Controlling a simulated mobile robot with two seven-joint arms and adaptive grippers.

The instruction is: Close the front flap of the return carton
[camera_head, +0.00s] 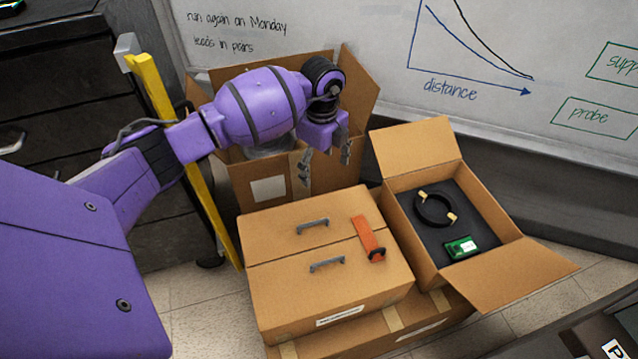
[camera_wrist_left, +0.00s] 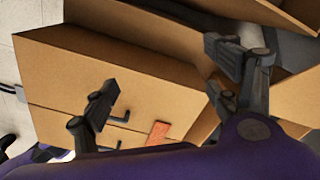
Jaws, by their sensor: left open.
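The closed carton (camera_head: 275,285) has two top flaps lying flat with a seam between them. Each flap has a grey handle, on the rear flap (camera_head: 313,224) and the front flap (camera_head: 327,264). Which carton is the return carton is not marked legibly. An orange object (camera_head: 368,238) lies across the top at the right. My left gripper (camera_head: 325,160) is open and empty above the far side of this carton, in front of the tall carton behind. In the left wrist view the open fingers (camera_wrist_left: 163,70) show the brown carton (camera_wrist_left: 125,75) beyond them. My right gripper is not seen.
A tall open carton (camera_head: 267,189) stands behind, against the whiteboard (camera_head: 330,30). A yellow post (camera_head: 212,215) stands left. Tiled floor (camera_head: 200,330) is free at front left.

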